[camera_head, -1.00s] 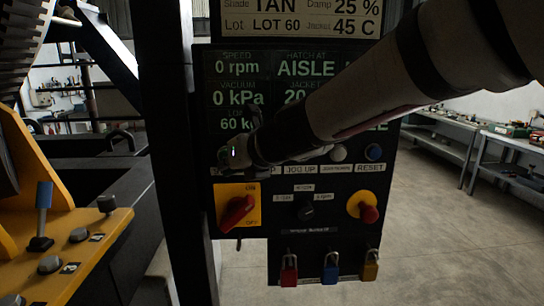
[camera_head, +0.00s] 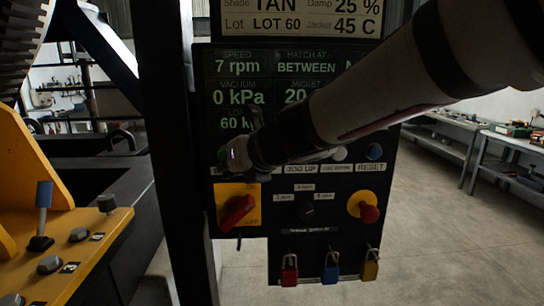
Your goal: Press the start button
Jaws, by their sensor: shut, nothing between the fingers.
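The black control panel (camera_head: 330,228) stands upright ahead of me. My arm reaches across it from the upper right. My gripper (camera_head: 226,157) is shut and empty, at the left end of the button row, against or just in front of the panel. A small bit of green shows beside it, where the start button would be. The button itself and its label are mostly hidden, so I cannot tell whether they touch. The display (camera_head: 237,68) reads 7 rpm, and the hatch line reads BETWEEN.
Below the row are a red rotary switch (camera_head: 236,212) on a yellow plate, a small black selector (camera_head: 305,211) and a red mushroom button (camera_head: 369,213). A blue reset button (camera_head: 374,152) sits at right. Several padlocks hang beneath. A yellow console (camera_head: 95,252) is at left.

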